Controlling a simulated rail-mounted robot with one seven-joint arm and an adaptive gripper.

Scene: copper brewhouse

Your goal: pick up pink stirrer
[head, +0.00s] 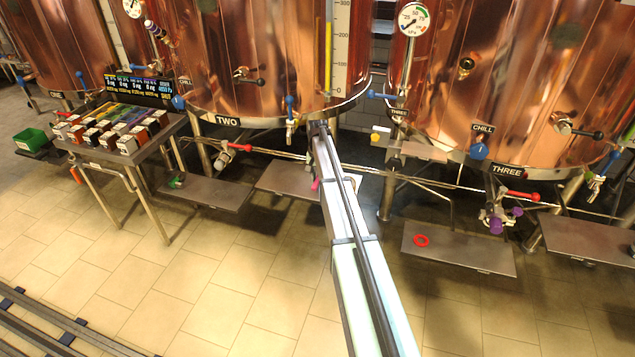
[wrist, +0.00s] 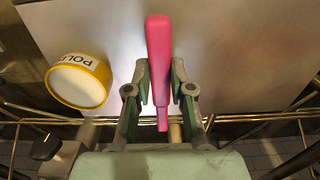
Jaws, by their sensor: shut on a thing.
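The pink stirrer (wrist: 158,45) is a long, bright pink stick with a wider handle and a narrower lower end. In the wrist view it lies between the two green fingers of my gripper (wrist: 160,72), which are shut on it. Its wide end points to the top of the picture. In the head view only a small pink bit of the stirrer (head: 315,184) shows beside my arm, over a steel platform (head: 280,177) under tank TWO. My arm hides the rest. I cannot tell whether the stirrer touches the platform.
A yellow-rimmed white round container (wrist: 78,82) stands close left of the gripper. Thin rails (wrist: 255,115) run across behind it. A sample table (head: 150,143) stands left. The tiled floor (head: 220,290) is clear.

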